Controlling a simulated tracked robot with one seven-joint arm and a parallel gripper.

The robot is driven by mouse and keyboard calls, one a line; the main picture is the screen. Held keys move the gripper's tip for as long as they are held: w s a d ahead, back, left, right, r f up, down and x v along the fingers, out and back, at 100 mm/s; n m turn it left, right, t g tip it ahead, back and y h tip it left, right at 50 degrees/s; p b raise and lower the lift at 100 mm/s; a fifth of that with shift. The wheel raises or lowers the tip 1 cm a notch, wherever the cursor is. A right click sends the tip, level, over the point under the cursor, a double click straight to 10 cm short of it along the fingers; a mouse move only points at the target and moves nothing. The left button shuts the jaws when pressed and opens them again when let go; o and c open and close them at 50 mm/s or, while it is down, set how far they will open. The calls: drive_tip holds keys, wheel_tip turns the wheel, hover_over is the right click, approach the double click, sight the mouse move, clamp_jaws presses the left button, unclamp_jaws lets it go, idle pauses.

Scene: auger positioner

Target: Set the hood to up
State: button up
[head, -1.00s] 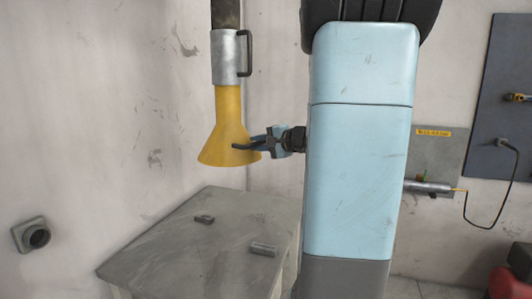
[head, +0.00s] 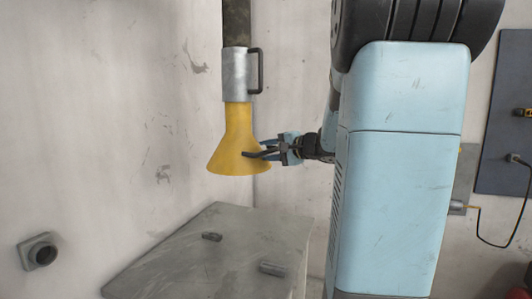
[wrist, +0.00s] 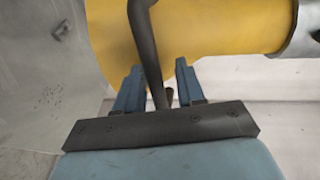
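The hood is a yellow cone (head: 232,145), hanging wide end down at the left of centre in the head view. Its narrow top runs into a grey metal sleeve (head: 236,75). A dark bar handle (wrist: 146,45) crosses in front of the yellow surface in the wrist view and passes down between my fingers. My gripper (head: 268,149) is at the lower right side of the hood. The exact contact is partly hidden.
A wall socket (head: 40,252) is at the left. A dark panel with a cable (head: 505,130) is at the right.

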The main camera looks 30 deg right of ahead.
drive_tip(key=v, duration=1.3)
drive_tip(key=shift+s, duration=0.4)
drive_tip(key=shift+d, duration=0.1)
drive_tip(key=s+a+f+n+g, duration=0.2)
drive_tip(key=a+g, duration=0.1)
drive_tip(key=a, duration=0.4)
drive_tip(key=s+a+f+n+g, duration=0.2)
drive_tip(key=a+f+n+g, duration=0.1)
drive_tip(key=a, duration=0.4)
drive_tip(key=s+a+f+n+g+h, duration=0.1)
drive_tip(key=s+a+f+n+h, duration=0.1)
drive_tip(key=s+a+n+h, duration=0.1)
drive_tip(key=s+a+f+n+g+h, duration=0.1)
drive_tip(key=s+a+f+n+h, duration=0.2)
drive_tip(key=s, duration=0.5)
drive_tip(key=shift+a+f+n+g+h, duration=0.3)
drive_tip(key=shift+a+n, duration=0.3)
drive_tip(key=shift+n, duration=0.4)
